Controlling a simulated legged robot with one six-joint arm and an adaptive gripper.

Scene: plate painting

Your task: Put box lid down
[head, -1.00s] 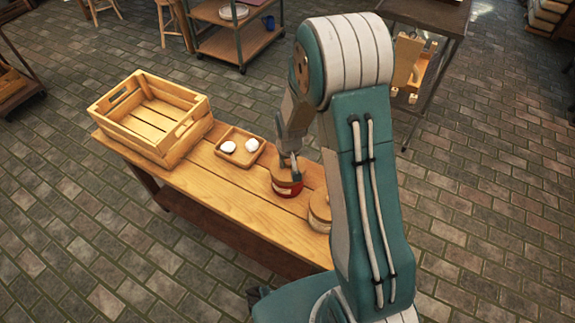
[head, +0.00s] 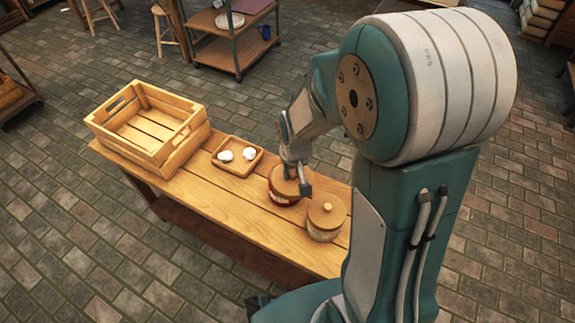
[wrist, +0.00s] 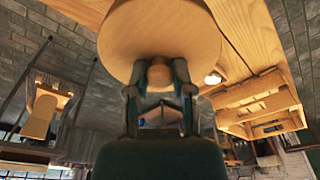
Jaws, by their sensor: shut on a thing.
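The red round box (head: 281,200) stands on the wooden table, with a round wooden lid (head: 282,178) over its top. The lid also fills the top of the wrist view (wrist: 165,32), its knob (wrist: 160,75) between my fingers. My gripper (head: 296,184) is shut on this knob; the wrist view shows both fingers (wrist: 157,80) around it. I cannot tell whether the lid rests fully on the rim. A second round box (head: 322,236) with a knobbed lid (head: 327,208) stands close to the right.
A small wooden tray (head: 256,166) with two white objects (head: 238,155) lies left of the red box. A slatted wooden crate (head: 185,140) stands at the table's far left end. The table's (head: 215,200) front strip is clear.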

